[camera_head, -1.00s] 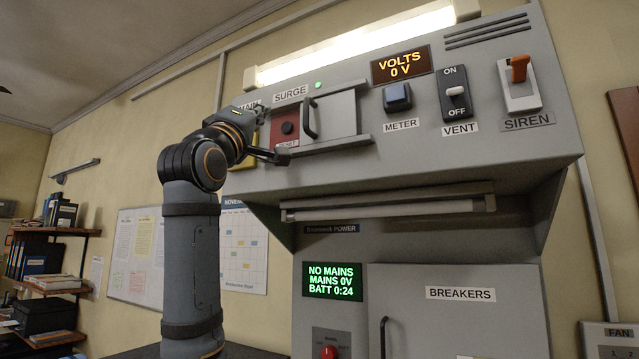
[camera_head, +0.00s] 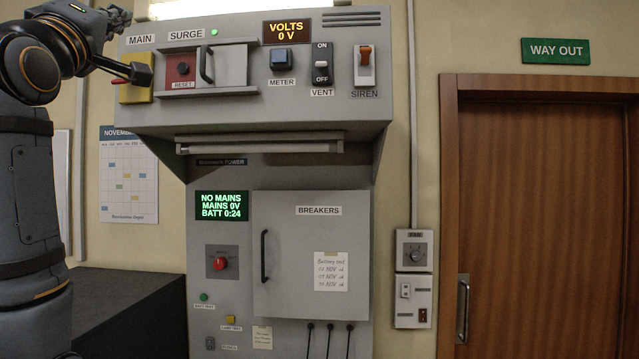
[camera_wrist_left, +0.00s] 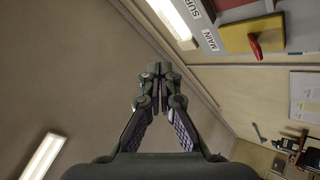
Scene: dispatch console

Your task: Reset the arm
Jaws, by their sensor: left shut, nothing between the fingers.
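My left arm comes in at the left of the head view. Its gripper (camera_head: 140,70) is in front of the yellow MAIN plate (camera_head: 136,92), at the console's upper left. It is shut and holds nothing. In the left wrist view the gripper's fingers (camera_wrist_left: 160,75) meet, with wall and ceiling behind them. The MAIN switch's red handle (camera_wrist_left: 255,46) shows to their right, apart from them. My right gripper is not in view.
The grey console has a red RESET panel (camera_head: 181,69), a meter button (camera_head: 282,59), VENT switch (camera_head: 321,66) and SIREN switch (camera_head: 365,64). Below are a breaker door (camera_head: 290,250) and a dark counter (camera_head: 125,300). A wooden door (camera_head: 540,220) stands right.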

